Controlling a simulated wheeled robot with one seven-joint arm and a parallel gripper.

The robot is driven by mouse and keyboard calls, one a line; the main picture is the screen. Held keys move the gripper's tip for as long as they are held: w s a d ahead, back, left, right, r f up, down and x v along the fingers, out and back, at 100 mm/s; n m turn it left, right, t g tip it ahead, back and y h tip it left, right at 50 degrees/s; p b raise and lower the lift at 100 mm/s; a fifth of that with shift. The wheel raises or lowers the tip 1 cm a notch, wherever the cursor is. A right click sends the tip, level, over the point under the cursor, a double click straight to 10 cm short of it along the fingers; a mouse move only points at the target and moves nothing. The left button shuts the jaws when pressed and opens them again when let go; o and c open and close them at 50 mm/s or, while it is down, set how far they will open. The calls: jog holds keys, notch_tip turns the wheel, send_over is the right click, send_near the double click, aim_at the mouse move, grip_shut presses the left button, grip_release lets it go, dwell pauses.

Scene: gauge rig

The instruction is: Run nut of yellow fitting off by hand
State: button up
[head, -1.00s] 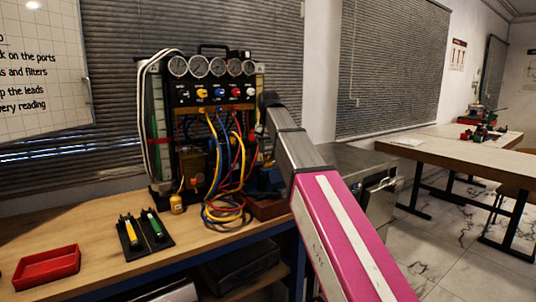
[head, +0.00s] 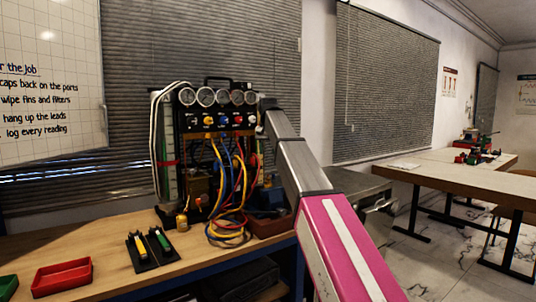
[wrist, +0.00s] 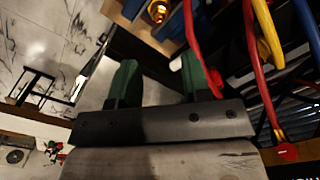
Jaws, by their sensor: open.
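The gauge rig (head: 208,122) stands on the bench in the head view, with a row of dials over coloured knobs, one of them yellow (head: 208,121). A yellow hose (head: 216,150) hangs below the panel among blue and red ones. The yellow hose also shows in the wrist view (wrist: 265,32), at upper right. A brass-coloured fitting (wrist: 158,10) is at the wrist view's top edge; I cannot tell whether it is the yellow fitting. My gripper (wrist: 158,75) has its two green fingers apart with nothing between them. In the head view my arm hides the gripper.
A red tray (head: 62,277) and a black holder (head: 152,250) with yellow and green tools lie on the bench. A small yellow bottle (head: 182,221) stands by the rig's foot. Loose hoses (head: 228,232) coil in front of the rig. A red hose (wrist: 255,70) passes close to my right finger.

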aim_at(268, 178)
dwell(0.4)
notch_tip(268, 178, down, 11)
jog(key=shift+r, duration=0.1)
dwell(0.4)
grip_shut()
